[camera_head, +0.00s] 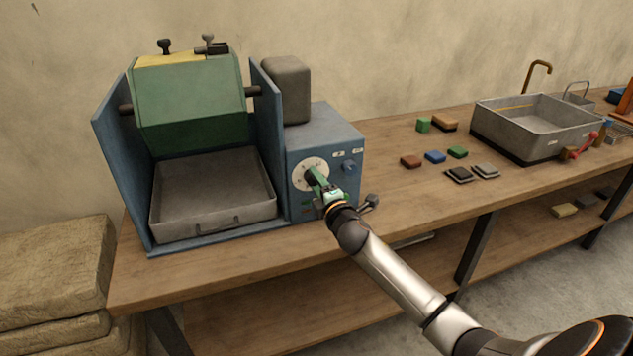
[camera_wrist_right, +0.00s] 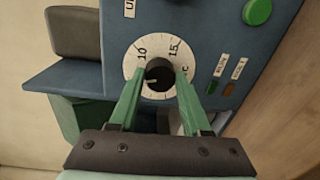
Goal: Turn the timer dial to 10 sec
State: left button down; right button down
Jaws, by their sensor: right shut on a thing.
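The timer dial is a round white plate (camera_head: 305,165) with a black knob, on the front of the blue control box (camera_head: 325,139). In the right wrist view the dial plate (camera_wrist_right: 139,72) shows the numbers 10 and 15 on its upper part. A pale mark on the black knob (camera_wrist_right: 158,82) points left, below the 10; the lower scale is hidden. My right gripper (camera_head: 314,177) has its green fingers on both sides of the knob, shut on it, as the right wrist view (camera_wrist_right: 161,78) also shows. My left gripper is out of view.
A green button (camera_wrist_right: 257,12) and small lamps sit beside the dial. Left of the box are a green drum (camera_head: 190,105) and a grey metal tray (camera_head: 212,205). Several small blocks and a grey sink (camera_head: 545,125) stand right on the wooden bench (camera_head: 400,205).

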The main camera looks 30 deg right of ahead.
jog(key=m+p, duration=0.2)
jog(key=m, duration=0.8)
jog(key=shift+f+y, duration=0.1)
jog(key=shift+y, duration=0.2)
dwell(0.4)
jog(key=shift+c, duration=1.8)
grip_release()
jog(key=shift+s, duration=0.1)
jog(key=v, duration=1.2)
jog(key=shift+s, duration=0.2)
jog(key=shift+f, duration=0.2)
